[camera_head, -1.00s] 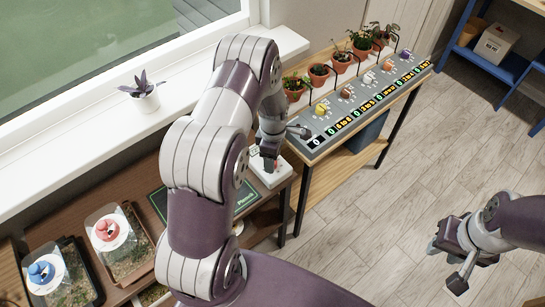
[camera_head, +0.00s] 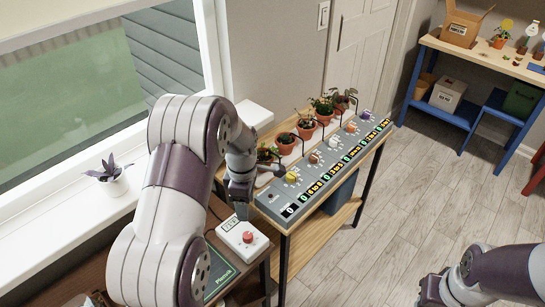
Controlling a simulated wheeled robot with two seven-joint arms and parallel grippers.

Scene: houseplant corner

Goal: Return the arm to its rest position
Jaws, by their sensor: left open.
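My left arm comes up from the bottom left and bends down over the low wooden table. My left gripper (camera_head: 241,209) is open and empty. It points down just behind the white box with a red button (camera_head: 243,240), and I cannot tell whether it touches it. My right gripper (camera_head: 432,294) is at the bottom right over the floor, partly cut off by the picture's edge. Its fingers do not show clearly.
A bench with a grey control panel (camera_head: 273,203), coloured knobs and several potted plants stands right of the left gripper. A small potted plant (camera_head: 112,182) stands on the white windowsill (camera_head: 60,222). A blue shelf (camera_head: 457,118) stands at the back right. Open floor (camera_head: 400,200) lies between.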

